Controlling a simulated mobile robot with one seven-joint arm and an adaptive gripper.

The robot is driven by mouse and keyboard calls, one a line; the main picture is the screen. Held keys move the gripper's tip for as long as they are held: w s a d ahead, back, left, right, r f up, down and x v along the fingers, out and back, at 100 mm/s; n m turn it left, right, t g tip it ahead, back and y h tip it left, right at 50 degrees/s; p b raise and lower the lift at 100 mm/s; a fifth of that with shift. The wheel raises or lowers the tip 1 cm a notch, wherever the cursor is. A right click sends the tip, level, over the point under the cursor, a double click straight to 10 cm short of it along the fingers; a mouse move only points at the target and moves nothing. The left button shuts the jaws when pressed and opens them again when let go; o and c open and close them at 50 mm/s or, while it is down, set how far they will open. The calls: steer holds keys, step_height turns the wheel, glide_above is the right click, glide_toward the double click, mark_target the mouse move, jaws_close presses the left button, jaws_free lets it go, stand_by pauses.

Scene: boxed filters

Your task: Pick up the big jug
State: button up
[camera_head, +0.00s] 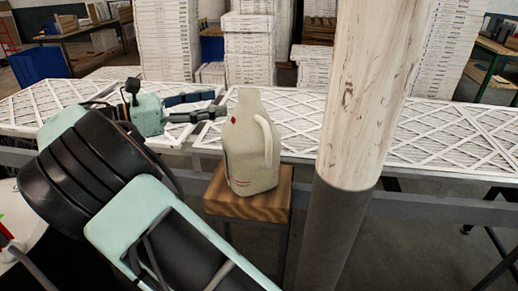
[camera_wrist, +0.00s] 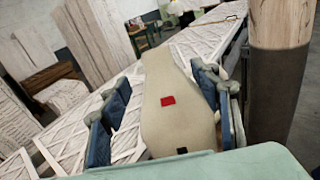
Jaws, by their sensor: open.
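The big jug (camera_head: 246,160) is cream-coloured, with a side handle and a small red mark. It stands upright on a small wooden block-like stand (camera_head: 248,206) in the head view. My gripper (camera_head: 220,104) is open, to the left of the jug near its upper part, with its fingers pointing right at it. In the wrist view the jug (camera_wrist: 176,110) shows between the two spread blue fingers of my gripper (camera_wrist: 160,72). The right finger partly hides the handle side. I cannot tell whether either finger touches the jug.
A thick pale post (camera_head: 368,100) with a grey lower part stands just right of the jug. White lattice-faced filters (camera_head: 440,130) lie on a long table behind it. Stacked white boxes (camera_head: 165,40) stand further back. A blue bin (camera_head: 38,65) is at the far left.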

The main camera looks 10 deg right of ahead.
mark_target(240, 99)
steer(key=shift+h, duration=0.3)
steer(key=x, duration=0.5)
steer(key=shift+w+a, duration=0.1)
steer(key=x, duration=0.2)
steer(key=p+x, duration=0.1)
steer(key=f+x, duration=0.1)
steer(key=x, duration=0.1)
steer(key=shift+w+d+p, duration=0.15)
steer(key=shift+d+p, duration=0.15)
steer(key=shift+c, duration=0.2)
jaws_close()
steer(key=shift+r, duration=0.1)
